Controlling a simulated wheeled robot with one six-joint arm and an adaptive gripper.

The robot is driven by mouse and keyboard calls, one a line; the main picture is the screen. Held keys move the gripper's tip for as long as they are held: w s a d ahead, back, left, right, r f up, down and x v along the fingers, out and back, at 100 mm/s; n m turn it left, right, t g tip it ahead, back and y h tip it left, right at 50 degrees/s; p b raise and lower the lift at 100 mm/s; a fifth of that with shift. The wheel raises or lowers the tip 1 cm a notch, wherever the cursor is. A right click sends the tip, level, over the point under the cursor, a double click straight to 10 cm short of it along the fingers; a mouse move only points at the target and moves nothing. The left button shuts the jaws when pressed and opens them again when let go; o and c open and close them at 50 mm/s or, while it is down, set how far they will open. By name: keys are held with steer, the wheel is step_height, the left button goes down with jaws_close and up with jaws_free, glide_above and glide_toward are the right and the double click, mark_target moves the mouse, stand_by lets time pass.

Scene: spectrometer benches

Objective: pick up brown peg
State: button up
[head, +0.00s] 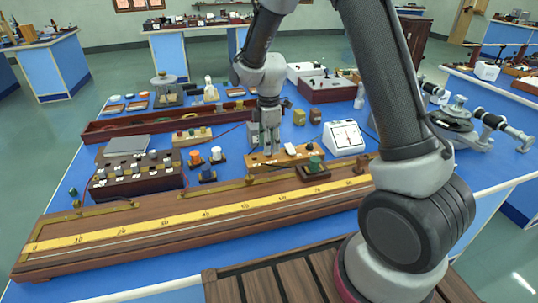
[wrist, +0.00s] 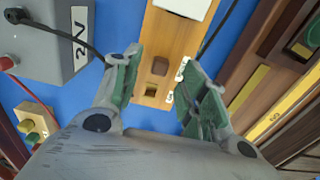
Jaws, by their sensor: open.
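In the wrist view a small brown peg (wrist: 160,66) with a square top stands in a light wooden box (wrist: 152,26). A square dark hole (wrist: 151,91) lies beside it in the box top. My gripper (wrist: 160,60) is open and empty, with a green-padded finger on each side of the peg. I cannot tell whether either finger touches it. In the head view my gripper (head: 271,149) points down at the wooden box (head: 262,161) on the blue bench. I cannot make out the peg there, near the fingers.
A grey box marked 2V (wrist: 50,40) stands left of the gripper, with a black cable. A long wooden board with a yellow scale (head: 150,229) lies along the bench's front. A white meter (head: 343,139) stands to the right. A dark resistance box (head: 137,177) stands to the left.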

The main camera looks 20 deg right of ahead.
step_height(320, 180, down, 2)
steer(key=shift+f, duration=0.2)
steer(key=c, duration=0.9)
steer(key=shift+c, duration=0.2)
